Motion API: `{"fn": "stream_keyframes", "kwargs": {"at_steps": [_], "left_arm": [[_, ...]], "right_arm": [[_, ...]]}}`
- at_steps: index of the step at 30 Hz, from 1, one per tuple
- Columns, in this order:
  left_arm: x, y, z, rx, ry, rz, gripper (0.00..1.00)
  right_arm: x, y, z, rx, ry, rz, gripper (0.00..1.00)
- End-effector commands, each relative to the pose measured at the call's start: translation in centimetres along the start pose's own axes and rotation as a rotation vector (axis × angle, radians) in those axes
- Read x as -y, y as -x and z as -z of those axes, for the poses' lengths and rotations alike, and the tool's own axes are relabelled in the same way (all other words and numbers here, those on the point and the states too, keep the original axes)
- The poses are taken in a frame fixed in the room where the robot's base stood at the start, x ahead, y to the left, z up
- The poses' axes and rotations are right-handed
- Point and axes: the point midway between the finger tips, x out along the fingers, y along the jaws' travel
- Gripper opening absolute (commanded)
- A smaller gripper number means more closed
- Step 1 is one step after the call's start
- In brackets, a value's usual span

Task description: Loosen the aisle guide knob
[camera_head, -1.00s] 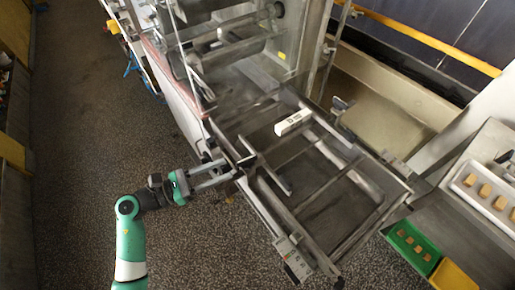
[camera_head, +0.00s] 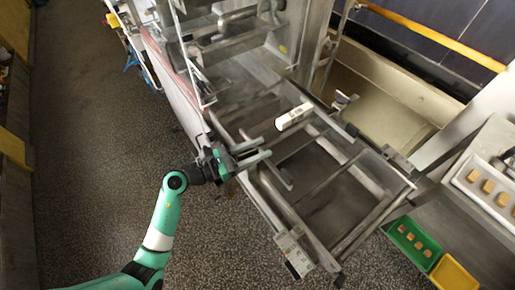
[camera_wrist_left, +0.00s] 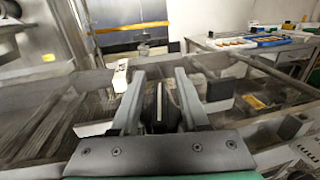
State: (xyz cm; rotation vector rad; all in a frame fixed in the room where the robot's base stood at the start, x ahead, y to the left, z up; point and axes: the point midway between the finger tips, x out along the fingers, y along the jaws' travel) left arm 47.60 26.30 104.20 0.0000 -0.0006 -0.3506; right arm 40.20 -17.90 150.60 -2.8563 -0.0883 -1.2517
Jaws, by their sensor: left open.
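My left gripper (camera_head: 267,147) reaches in from the left over the near side rail of the metal frame (camera_head: 317,211), its two fingers apart. In the left wrist view the open fingers (camera_wrist_left: 161,76) point forward, with a dark part with a pale upright strip (camera_wrist_left: 160,103) between them. This may be the aisle guide knob, but I cannot tell for sure, nor whether the fingers touch it. In the head view the gripper covers that spot.
A white printed block (camera_head: 294,117) sits on the frame beyond the gripper. A labelled panel (camera_head: 292,251) hangs at the near corner. Green (camera_head: 414,241) and yellow (camera_head: 454,277) trays and a white tray of brown pieces (camera_head: 474,201) stand right. Floor at left is clear.

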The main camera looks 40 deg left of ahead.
Motion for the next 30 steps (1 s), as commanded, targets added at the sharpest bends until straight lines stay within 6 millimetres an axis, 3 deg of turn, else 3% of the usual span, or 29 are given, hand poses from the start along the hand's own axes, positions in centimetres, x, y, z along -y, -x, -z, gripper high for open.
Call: {"fn": "stream_keyframes", "kwargs": {"at_steps": [5,12,21,30], "left_arm": [[0.0,0.0,0.0,0.0,0.0,0.0,0.41],[0.0,0.1,0.0,0.0,0.0,0.0,0.0],[0.0,0.1,-0.1,-0.001,0.001,-0.005,0.0],[-0.4,0.1,-0.4,-0.004,0.002,-0.162,0.0]], "right_arm": [[0.0,0.0,0.0,0.0,0.0,0.0,0.5],[0.0,0.0,0.0,0.0,0.0,0.0,0.5],[0.0,-0.2,0.2,0.0,0.0,0.0,0.5],[0.0,-2.9,2.7,0.0,0.0,0.0,0.5]]}}
